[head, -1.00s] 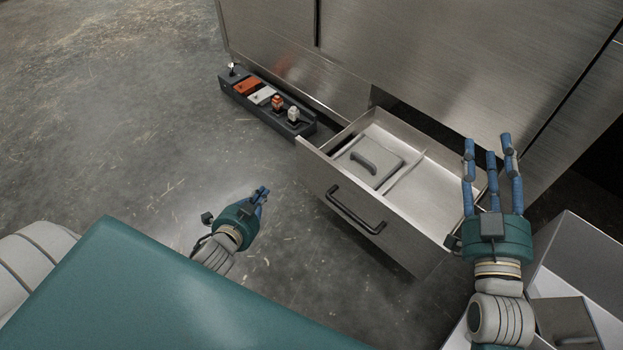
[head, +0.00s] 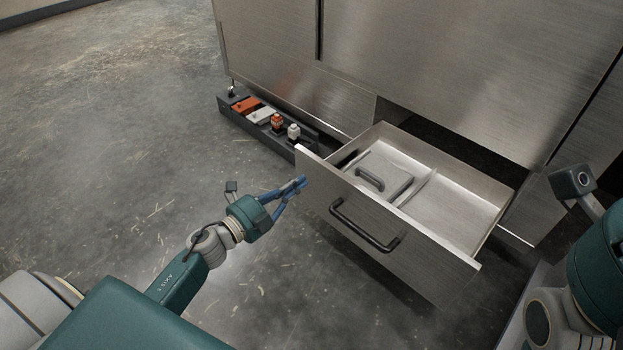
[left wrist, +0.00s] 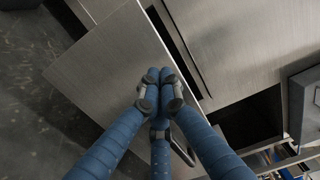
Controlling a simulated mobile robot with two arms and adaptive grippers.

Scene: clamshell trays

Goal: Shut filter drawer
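The steel filter drawer (head: 390,247) stands pulled out from the cabinet, with a dark bar handle (head: 362,226) on its front. Inside, a lidded piece with a grey handle (head: 369,180) sits in the left part, and the right part is empty. My left gripper (head: 301,183) is at the left end of the drawer front, its blue fingers closed together and holding nothing visible. In the left wrist view the fingertips (left wrist: 160,88) overlap the drawer front (left wrist: 100,65); I cannot tell if they touch it. My right gripper's fingers are out of view; only part of that arm shows.
A dark tray (head: 240,118) with orange and white pieces lies on the floor along the cabinet base, left of the drawer. The steel cabinet (head: 440,60) stands behind. The concrete floor (head: 130,130) at left is clear.

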